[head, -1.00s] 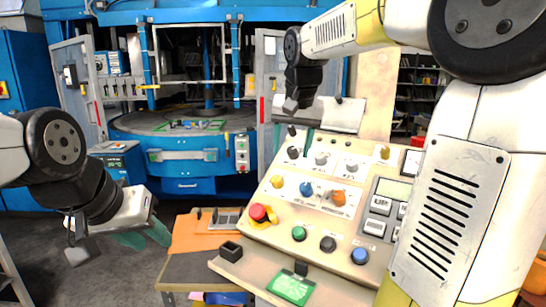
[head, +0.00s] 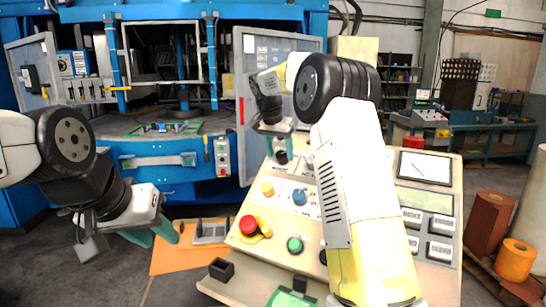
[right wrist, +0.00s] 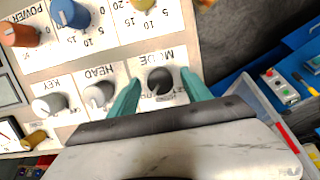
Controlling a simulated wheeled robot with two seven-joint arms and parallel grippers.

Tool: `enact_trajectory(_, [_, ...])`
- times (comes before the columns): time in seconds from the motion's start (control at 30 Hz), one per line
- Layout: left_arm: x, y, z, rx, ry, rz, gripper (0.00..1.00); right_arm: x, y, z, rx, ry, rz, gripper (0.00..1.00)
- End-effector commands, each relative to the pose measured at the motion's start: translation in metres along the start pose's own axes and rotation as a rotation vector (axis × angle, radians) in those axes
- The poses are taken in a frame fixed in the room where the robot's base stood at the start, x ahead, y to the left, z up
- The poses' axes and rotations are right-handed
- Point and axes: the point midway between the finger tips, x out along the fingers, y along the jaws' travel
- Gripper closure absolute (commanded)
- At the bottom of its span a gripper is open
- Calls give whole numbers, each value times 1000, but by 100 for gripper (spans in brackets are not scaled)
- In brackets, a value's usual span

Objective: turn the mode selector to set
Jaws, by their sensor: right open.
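The mode selector (right wrist: 160,81) is a small dark round knob under the label "MODE" on the sloping cream control panel (head: 262,205). In the right wrist view it lies between the teal fingertips of my right gripper (right wrist: 159,86), which stand apart on either side, with no clear contact. Its pointer is too dark to read. In the head view my right gripper (head: 280,140) is at the panel's upper left corner, and my forearm hides much of the panel. My left gripper (head: 151,234) hangs open and empty, left of the panel.
Beside the selector are the head knob (right wrist: 98,94) and key knob (right wrist: 49,104). A blue knob (head: 299,197), a red emergency button (head: 248,225) and a green button (head: 294,244) sit lower on the panel. A blue press machine (head: 150,150) stands behind.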

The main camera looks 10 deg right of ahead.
Motion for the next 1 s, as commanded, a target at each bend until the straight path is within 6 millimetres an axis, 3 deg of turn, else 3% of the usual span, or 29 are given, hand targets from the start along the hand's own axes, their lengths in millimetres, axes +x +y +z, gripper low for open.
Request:
enact_trajectory(0.17, [0,0,0,0,0,0,64,16,0,0,0,-1,0,43])
enact_trajectory(0.47, [0,0,0,0,0,0,64,19,0,0,-1,0,-1,43])
enact_trajectory(0.77, [0,0,0,0,0,0,64,18,0,0,-1,0,-1,100])
enact_trajectory(1.0, [0,0,0,0,0,0,64,18,0,0,-17,0,2,100])
